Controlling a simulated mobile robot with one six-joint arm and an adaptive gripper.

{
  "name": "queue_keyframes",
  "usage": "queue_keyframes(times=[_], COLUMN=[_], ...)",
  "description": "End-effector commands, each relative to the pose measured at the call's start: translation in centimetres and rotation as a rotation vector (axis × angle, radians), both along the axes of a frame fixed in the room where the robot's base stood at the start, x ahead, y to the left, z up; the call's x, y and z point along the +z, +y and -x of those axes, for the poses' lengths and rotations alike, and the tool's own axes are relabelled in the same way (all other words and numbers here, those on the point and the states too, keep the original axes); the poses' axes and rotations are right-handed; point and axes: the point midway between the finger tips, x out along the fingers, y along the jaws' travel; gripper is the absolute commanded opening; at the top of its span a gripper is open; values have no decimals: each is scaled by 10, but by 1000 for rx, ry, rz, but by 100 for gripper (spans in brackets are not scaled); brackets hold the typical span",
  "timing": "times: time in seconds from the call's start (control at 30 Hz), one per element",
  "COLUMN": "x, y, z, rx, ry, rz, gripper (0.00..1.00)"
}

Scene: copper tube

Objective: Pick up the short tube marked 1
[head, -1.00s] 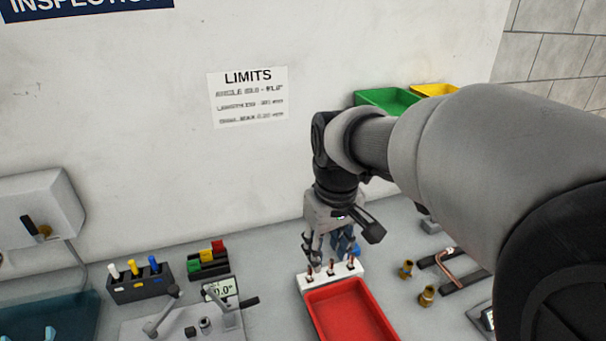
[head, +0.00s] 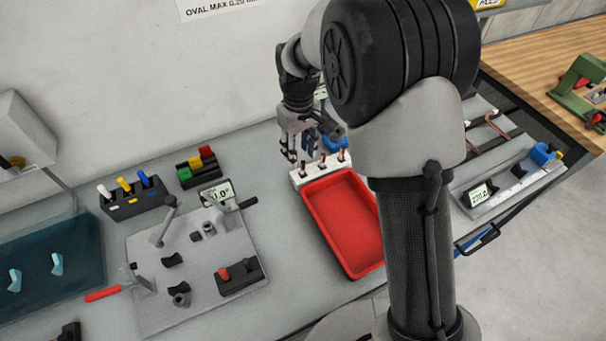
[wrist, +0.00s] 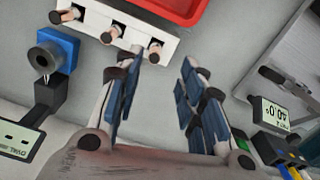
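Three short copper tubes stand upright in a white rack (head: 298,180): a left one (head: 302,168), a middle one (head: 322,163) and a right one (head: 341,156) in the head view. Their number marks are not readable. My gripper (head: 298,158) hangs over the left end of the rack. In the wrist view my gripper (wrist: 163,64) is open, its blue-padded fingers apart with nothing held. There the rack (wrist: 140,28) lies just beyond the fingertips. The tube (wrist: 154,48) at its right end is close to the left fingertip; whether they touch cannot be told.
A red tray (head: 345,222) adjoins the rack in front. A blue part (wrist: 58,45) stands beside the rack. A fixture plate with a display (head: 216,192) and a marker holder (head: 134,197) lie to the left. Bare bench separates rack and plate.

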Motion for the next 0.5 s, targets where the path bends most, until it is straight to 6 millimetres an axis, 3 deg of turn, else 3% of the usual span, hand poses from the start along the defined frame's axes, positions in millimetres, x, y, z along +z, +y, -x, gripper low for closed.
queue_keyframes(times=[0.1,0.37,0.5], x=[-18,-31,-51], y=[0,-2,-7], z=[0,0,-1], rx=[0,-1,-2], ry=[0,0,1], rz=[0,0,1], gripper=[36,36,36])
